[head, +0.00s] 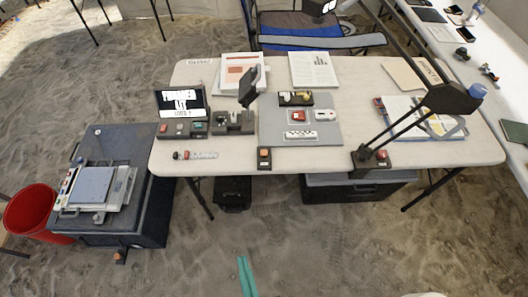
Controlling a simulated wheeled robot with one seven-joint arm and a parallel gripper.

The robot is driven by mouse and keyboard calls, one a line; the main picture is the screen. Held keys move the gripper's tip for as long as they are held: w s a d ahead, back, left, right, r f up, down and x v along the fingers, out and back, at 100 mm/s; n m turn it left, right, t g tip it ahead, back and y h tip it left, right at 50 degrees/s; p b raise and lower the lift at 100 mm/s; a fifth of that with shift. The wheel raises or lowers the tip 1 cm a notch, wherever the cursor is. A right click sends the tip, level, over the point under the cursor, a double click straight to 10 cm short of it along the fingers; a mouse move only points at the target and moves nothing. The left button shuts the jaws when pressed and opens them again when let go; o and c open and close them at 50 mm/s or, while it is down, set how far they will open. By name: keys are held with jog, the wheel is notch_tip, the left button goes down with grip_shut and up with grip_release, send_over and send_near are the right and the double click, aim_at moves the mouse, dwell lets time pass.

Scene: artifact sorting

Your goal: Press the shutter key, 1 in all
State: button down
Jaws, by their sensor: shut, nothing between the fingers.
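I cannot tell by label which key is the shutter key. A dark keypad (182,129) with several keys, one red and one teal among them, sits at the left of the table below a small screen (181,101) with white text on black. A small black box with an orange-red button (264,157) sits at the table's front edge. A dark stand device (234,121) is right of the keypad. My gripper is not seen in the head view.
A white table (225,172) holds a grey mat (330,133) with small items, papers (314,69) and a clamped lamp (455,97), its arm slanting over the right side. A dark cabinet (152,205) and red bin (30,212) stand left. Floor in front is mostly clear.

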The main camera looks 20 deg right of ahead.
jog(key=w+d+f+m+g, duration=0.1)
jog(key=w+f+m, duration=0.4)
jog(key=w+m, duration=0.6)
notch_tip(320, 180, up, 12)
jog(key=m+g, duration=0.5)
jog(key=m, duration=0.9)
send_over(265, 155)
jog(key=shift+f, duration=0.15)
jog(key=shift+f, duration=4.45)
jog(key=shift+f, duration=0.1)
